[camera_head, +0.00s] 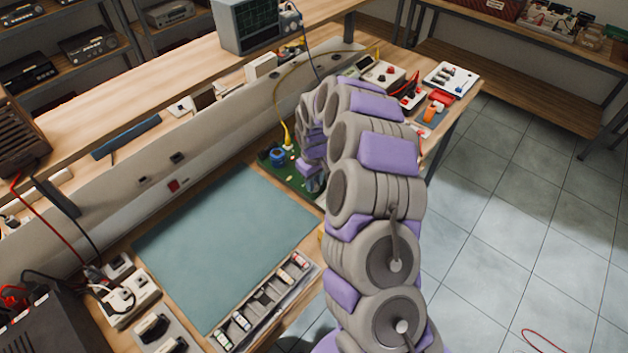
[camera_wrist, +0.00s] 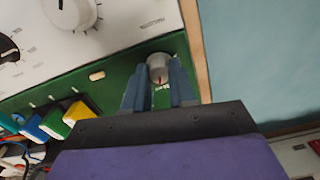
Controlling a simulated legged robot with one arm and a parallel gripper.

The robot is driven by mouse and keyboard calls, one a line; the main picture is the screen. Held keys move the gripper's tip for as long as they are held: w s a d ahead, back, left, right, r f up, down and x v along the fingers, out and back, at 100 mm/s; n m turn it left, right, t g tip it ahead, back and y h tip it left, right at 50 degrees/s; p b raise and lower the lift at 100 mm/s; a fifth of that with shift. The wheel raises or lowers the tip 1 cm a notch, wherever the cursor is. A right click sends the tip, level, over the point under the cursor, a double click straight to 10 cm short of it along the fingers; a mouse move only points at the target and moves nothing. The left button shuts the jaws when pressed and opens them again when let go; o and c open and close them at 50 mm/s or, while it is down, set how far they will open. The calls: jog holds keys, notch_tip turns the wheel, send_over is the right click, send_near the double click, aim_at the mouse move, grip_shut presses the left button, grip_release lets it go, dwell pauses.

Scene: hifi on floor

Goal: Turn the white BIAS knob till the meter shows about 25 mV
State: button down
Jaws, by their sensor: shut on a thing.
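In the wrist view a small whitish-grey knob (camera_wrist: 158,69) with a red pointer mark stands on the green board (camera_wrist: 112,90). My gripper (camera_wrist: 159,85) has one finger on each side of this knob and is shut on it. I take it for the BIAS knob, but its label is not readable. In the head view my gripper (camera_head: 314,184) is low over the green board (camera_head: 271,170), partly behind my arm, and the knob is hidden there. No meter reading in mV can be made out in either view.
A white panel (camera_wrist: 125,38) with a larger white knob (camera_wrist: 72,12) lies beside the green board. Blue, green and yellow plugs (camera_wrist: 55,122) are at its left. In the head view a bare blue-green mat (camera_head: 215,235) and a component tray (camera_head: 265,303) lie left of my arm.

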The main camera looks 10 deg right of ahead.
jog(key=shift+r+m+p, duration=0.2)
jog(key=shift+m+p, duration=0.6)
jog(key=shift+p, duration=0.2)
jog(key=shift+f+m+p, duration=0.15)
jog(key=shift+m+p, duration=0.15)
jog(key=shift+m, duration=0.3)
jog(key=c, duration=0.9)
grip_release()
notch_tip(320, 180, up, 17)
jog(key=p, duration=0.2)
jog(key=shift+w+p, duration=0.1)
jog(key=shift+p, duration=0.3)
